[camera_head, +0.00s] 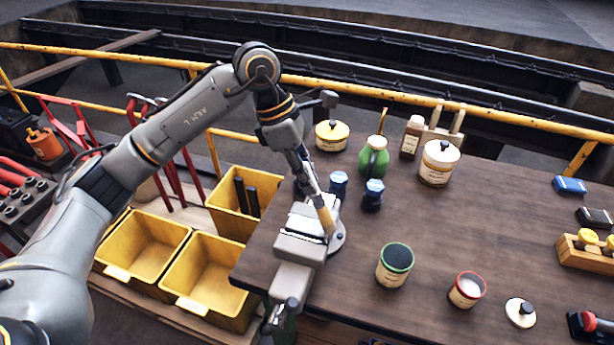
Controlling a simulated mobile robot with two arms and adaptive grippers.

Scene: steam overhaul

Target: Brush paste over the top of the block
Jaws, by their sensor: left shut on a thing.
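My left gripper (305,172) is shut on a brush (322,206) that hangs steeply downward, its tan lower end at the vise. The grey vise (298,248) is mounted at the table's left front edge. A pale metal piece, apparently the block (306,214), sits at the vise jaws, partly hidden by the brush. I cannot tell whether the brush end touches it. An open tin with a dark green top (395,258) and an open red-rimmed tin with pale contents (467,289) stand to the right of the vise. My right gripper is not in view.
A loose lid (520,312) lies front right. Yellow bins (208,277) are left of the table.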

